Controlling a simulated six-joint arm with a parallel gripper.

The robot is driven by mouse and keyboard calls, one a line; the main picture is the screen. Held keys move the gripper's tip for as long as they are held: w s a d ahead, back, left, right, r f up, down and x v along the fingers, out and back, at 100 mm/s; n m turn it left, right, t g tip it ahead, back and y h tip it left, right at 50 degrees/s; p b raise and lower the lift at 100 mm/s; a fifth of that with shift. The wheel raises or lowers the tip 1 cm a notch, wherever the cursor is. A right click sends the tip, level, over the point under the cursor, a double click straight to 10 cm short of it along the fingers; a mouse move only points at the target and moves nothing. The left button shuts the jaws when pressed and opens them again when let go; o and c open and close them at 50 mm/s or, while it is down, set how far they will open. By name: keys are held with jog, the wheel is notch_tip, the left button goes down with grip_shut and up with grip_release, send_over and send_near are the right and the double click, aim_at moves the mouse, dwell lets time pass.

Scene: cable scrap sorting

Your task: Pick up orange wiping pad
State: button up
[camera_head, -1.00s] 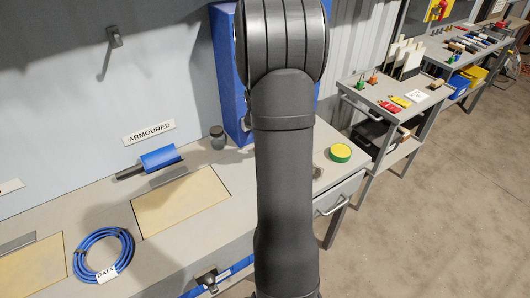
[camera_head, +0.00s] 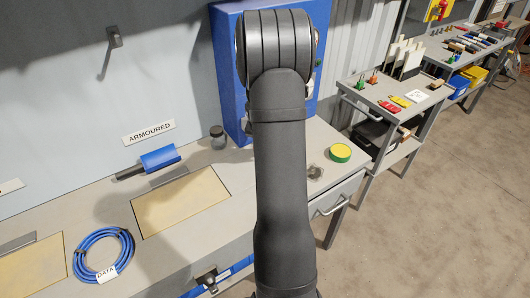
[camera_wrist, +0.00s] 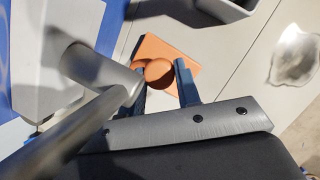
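The orange wiping pad (camera_wrist: 183,51) lies on the light bench top in the wrist view. It has a flat square base and a rounded orange grip (camera_wrist: 158,73) on top. My gripper (camera_wrist: 165,76) is open, with its two dark blue fingers apart and pointing at the pad. The rounded grip appears at the gap between the fingertips, nearer the left finger; I cannot tell whether they touch. In the head view the pad and my gripper are hidden behind my arm.
A grey metal cylinder (camera_wrist: 95,65) with a rod stands close left of my fingers. A grey open container (camera_wrist: 237,10) is beyond the pad. A shiny metal piece (camera_wrist: 294,55) lies to the right. A green-yellow disc (camera_head: 340,153) sits near the bench's right end.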

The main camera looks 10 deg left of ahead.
grip_shut()
jog(key=shift+s+r, duration=0.1)
jog(key=shift+r, duration=0.05)
jog(key=s, duration=4.4)
jog(key=shift+s+d, duration=0.25)
jog(key=shift+s, duration=0.15)
